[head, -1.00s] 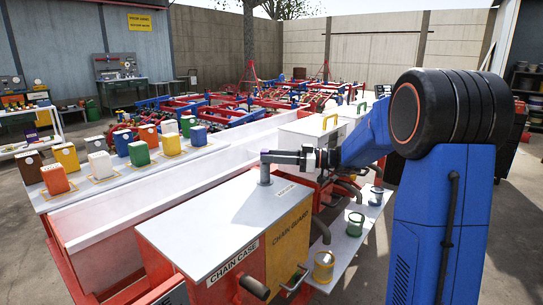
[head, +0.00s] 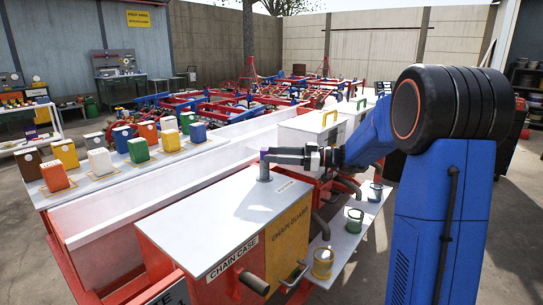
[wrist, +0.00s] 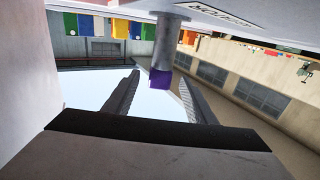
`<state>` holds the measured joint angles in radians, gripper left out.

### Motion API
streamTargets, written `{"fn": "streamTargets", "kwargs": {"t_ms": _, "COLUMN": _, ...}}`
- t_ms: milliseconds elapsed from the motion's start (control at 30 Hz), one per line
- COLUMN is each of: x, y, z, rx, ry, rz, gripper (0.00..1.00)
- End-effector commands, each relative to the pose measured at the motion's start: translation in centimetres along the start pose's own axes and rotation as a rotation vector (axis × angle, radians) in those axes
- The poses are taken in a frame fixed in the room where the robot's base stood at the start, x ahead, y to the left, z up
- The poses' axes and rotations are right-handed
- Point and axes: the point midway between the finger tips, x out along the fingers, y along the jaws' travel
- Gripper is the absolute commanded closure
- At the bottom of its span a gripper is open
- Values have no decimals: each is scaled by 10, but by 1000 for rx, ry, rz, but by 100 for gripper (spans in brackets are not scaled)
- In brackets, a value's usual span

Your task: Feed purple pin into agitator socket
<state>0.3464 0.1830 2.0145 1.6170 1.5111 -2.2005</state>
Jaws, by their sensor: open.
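The purple pin (wrist: 160,78) shows in the wrist view as a short purple block at the end of a grey cylindrical socket post (wrist: 168,40). How deep it sits in the post cannot be told. My gripper (wrist: 160,85) is open, with one finger on each side of the pin and visible gaps between. In the head view the grey post (head: 264,174) stands upright on the white top of the chain case (head: 215,220). A small purple spot of the pin (head: 264,154) shows at its top, beside my gripper (head: 270,154).
A long white trough (head: 150,185) runs behind the chain case. A shelf (head: 90,180) with several coloured boxes lies to the left. A side shelf (head: 345,240) holds several small canisters at right. A yellow-handled white housing (head: 310,125) stands beyond.

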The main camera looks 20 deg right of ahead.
Motion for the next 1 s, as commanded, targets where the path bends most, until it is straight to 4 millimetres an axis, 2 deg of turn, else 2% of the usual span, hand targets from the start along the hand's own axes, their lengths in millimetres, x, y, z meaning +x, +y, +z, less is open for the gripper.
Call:
{"fn": "streamTargets", "kwargs": {"t_ms": 700, "x": -129, "y": 1, "z": 0, "rx": 0, "ry": 0, "rz": 3, "gripper": 49}}
{"fn": "streamTargets", "kwargs": {"t_ms": 833, "x": -145, "y": 0, "z": 0, "rx": 0, "ry": 0, "rz": 2, "gripper": 49}}
{"fn": "streamTargets", "kwargs": {"t_ms": 1000, "x": -157, "y": 0, "z": 0, "rx": 0, "ry": 0, "rz": 0, "gripper": 49}}
